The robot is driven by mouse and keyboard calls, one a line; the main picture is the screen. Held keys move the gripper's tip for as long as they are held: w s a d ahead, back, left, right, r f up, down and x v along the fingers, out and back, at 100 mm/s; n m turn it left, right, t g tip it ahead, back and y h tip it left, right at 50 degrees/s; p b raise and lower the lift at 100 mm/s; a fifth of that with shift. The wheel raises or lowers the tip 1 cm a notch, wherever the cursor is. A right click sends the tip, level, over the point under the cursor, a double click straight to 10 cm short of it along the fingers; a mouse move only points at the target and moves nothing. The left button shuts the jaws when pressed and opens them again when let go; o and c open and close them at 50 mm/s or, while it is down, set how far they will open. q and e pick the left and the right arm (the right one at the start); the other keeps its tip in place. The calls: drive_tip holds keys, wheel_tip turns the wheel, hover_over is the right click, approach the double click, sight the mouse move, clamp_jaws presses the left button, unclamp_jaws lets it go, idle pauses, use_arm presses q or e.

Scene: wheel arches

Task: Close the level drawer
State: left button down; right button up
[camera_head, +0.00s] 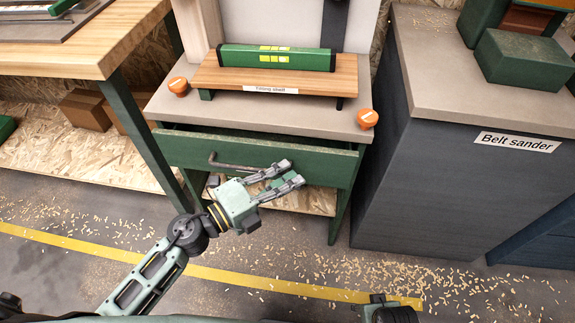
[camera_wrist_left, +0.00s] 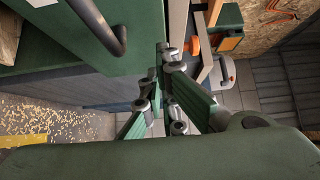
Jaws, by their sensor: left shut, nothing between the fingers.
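The level drawer (camera_head: 325,166) has a green front under the beige-topped stand and is open a little, with a dark gap showing between its front and the top. Its dark bar handle (camera_head: 235,165) is on the front, left of centre; it also shows at the upper left in the left wrist view (camera_wrist_left: 100,25). My left gripper (camera_head: 293,172) is shut and empty, in front of the drawer, right of the handle. Whether it touches the front I cannot tell. My right gripper's fingers do not show.
A green level (camera_head: 277,58) lies on the wooden folding shelf (camera_head: 215,78) on the stand. Orange knobs (camera_head: 178,86) sit at its corners. A workbench (camera_head: 130,45) stands left and the grey belt sander cabinet (camera_head: 440,150) right. Wood chips litter the open floor in front.

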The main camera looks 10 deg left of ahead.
sight(291, 152)
use_arm(q)
drive_tip(key=shift+w, duration=1.3)
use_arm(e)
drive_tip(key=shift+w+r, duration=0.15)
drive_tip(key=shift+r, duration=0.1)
use_arm(q)
drive_tip(key=w, duration=0.4)
drive_tip(key=shift+w, duration=0.3)
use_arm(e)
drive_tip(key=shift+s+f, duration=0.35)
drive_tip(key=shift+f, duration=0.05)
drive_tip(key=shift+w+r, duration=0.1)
